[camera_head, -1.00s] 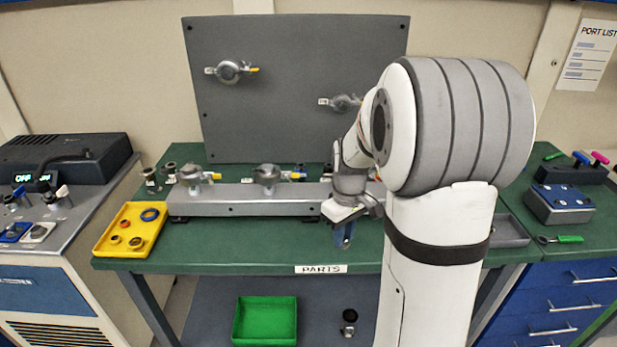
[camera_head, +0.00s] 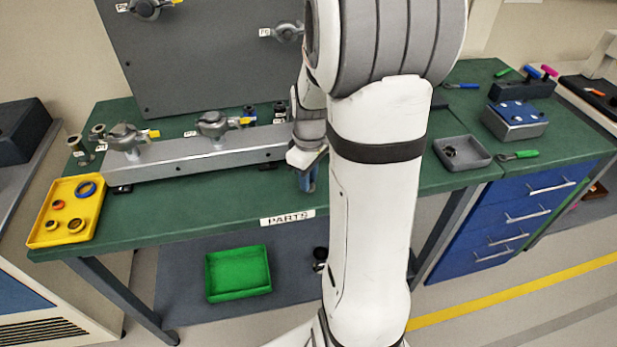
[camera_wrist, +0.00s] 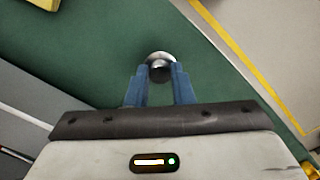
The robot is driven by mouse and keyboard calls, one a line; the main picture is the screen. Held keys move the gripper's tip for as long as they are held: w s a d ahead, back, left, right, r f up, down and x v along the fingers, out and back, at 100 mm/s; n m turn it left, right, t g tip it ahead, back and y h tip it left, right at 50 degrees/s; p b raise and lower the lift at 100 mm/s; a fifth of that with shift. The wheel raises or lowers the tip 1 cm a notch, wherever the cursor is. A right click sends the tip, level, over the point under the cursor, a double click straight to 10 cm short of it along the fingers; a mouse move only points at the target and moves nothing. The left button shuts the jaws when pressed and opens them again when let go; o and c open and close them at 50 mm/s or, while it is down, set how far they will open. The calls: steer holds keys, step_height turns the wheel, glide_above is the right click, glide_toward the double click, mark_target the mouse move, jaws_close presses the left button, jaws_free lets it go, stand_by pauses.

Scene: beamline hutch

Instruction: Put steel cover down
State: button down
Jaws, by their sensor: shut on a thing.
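My gripper (camera_head: 306,186) is low over the front part of the green bench, partly hidden behind my own arm in the head view. In the wrist view its two blue fingers (camera_wrist: 160,82) are shut on the steel cover (camera_wrist: 158,58), a small round shiny metal piece at the fingertips. The cover cannot be made out in the head view. Green bench top (camera_wrist: 95,45) lies below it in the wrist view, and I cannot tell whether the cover touches it.
A grey rail (camera_head: 195,157) with clamped fittings runs behind the gripper. A yellow tray (camera_head: 48,225) with rings stands at the left and a grey tray (camera_head: 478,157) at the right. The bench's front strip is mostly clear. A green bin (camera_head: 240,290) sits below.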

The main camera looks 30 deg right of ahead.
steer(key=shift+f, duration=0.55)
steer(key=c, duration=1.1)
jaws_free()
steer(key=shift+r, duration=0.1)
step_height(320, 180, up, 12)
steer(key=s+a+m+t, duration=0.2)
steer(key=s+a+m, duration=0.3)
steer(key=s+a, duration=0.7)
steer(key=shift+s+a+m+t, duration=0.3)
steer(key=shift+s+m+t, duration=0.05)
steer(key=shift+m+t, duration=0.05)
steer(key=shift+r, duration=0.1)
